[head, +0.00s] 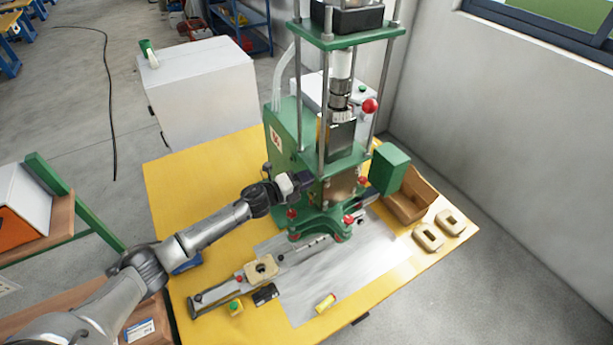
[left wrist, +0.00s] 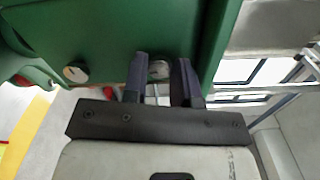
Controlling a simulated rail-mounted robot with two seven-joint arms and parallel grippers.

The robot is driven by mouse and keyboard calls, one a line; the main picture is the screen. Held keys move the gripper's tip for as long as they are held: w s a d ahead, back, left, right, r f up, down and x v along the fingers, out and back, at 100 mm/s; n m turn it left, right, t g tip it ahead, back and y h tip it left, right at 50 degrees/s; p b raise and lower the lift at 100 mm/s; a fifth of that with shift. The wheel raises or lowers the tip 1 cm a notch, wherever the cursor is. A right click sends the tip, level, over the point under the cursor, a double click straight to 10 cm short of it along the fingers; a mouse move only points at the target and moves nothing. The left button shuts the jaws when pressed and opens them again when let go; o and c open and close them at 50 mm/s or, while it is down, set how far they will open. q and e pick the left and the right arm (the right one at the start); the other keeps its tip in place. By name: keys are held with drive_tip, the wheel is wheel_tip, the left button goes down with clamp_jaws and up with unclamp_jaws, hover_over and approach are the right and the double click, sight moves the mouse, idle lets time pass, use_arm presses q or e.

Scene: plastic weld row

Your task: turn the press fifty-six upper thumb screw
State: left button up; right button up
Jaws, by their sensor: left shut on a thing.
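The green press (head: 290,150) with a red-on-white number label stands on the yellow table. My left gripper (head: 308,180) is against the side of the press's lower body. In the left wrist view its two dark fingers (left wrist: 160,82) close around a round, pale metal thumb screw (left wrist: 159,69) on the green face. The fingers partly hide this screw. A second round metal screw (left wrist: 75,73) sits on the green body to the left, apart from the fingers. In the head view the gripper hides the held screw. My right gripper does not show.
A slide rail with a tan part (head: 262,270) lies before the press. A wooden bin (head: 408,205) and two tan rings (head: 428,237) are at the right. A yellow-and-green button box (head: 235,307) and a yellow cylinder (head: 325,303) are near the front edge.

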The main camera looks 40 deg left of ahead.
use_arm(q)
drive_tip(key=shift+n+p, duration=2.2)
drive_tip(key=shift+n, duration=4.2)
drive_tip(key=o, duration=0.9)
